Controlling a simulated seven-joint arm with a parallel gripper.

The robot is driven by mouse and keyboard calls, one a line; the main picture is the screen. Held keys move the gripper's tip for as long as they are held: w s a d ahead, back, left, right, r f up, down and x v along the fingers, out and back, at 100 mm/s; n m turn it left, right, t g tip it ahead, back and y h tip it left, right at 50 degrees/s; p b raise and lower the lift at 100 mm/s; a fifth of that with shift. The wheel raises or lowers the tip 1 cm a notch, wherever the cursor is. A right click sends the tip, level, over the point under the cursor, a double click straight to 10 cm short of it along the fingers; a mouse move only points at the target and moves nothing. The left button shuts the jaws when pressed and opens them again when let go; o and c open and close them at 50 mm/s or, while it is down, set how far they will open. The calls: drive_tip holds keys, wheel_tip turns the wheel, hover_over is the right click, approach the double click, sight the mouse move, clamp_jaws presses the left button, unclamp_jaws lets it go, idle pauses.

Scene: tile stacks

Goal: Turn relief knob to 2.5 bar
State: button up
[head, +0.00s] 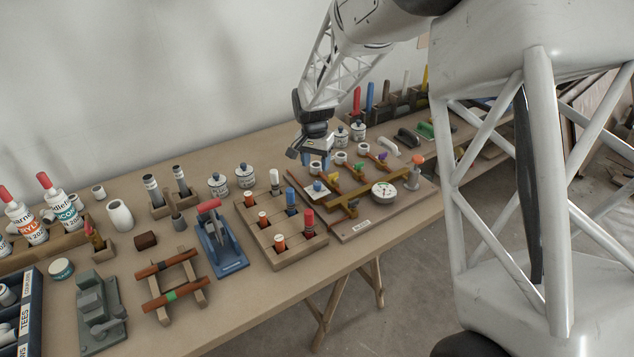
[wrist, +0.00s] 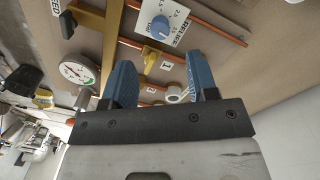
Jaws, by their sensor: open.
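The relief knob (head: 318,186) is a small blue dial on a white scale plate at the left end of the brown pipe board (head: 345,229). In the wrist view the blue knob (wrist: 160,27) sits on its plate marked RELIEF, with numbers including 2 and 2.5; the exact setting is too small to tell. A round white pressure gauge (head: 384,190) stands on the board; it also shows in the wrist view (wrist: 76,72). My gripper (head: 312,160) is open and empty above the board's back left, apart from the knob. Its blue fingers (wrist: 161,63) are spread, with the knob beyond them.
Coloured valve handles (head: 359,167) and an orange-topped post (head: 416,160) rise from the board. A wooden block with coloured cylinders (head: 290,237) stands close on its left. Small white jars (head: 341,136) stand behind. The bench front edge is nearby.

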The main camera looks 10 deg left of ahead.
sight(317, 183)
drive_tip(key=shift+f, duration=0.15)
drive_tip(key=shift+d+f, duration=0.2)
drive_tip(key=shift+f, duration=3.5)
drive_tip(key=shift+c, duration=0.4)
drive_tip(key=c, duration=0.8)
drive_tip(key=shift+c, duration=0.2)
drive_tip(key=shift+n, duration=0.4)
drive_tip(key=n, duration=0.5)
drive_tip(key=shift+s, duration=0.1)
drive_tip(key=n, duration=0.6)
drive_tip(key=shift+f+t, duration=0.1)
drive_tip(key=shift+t, duration=0.2)
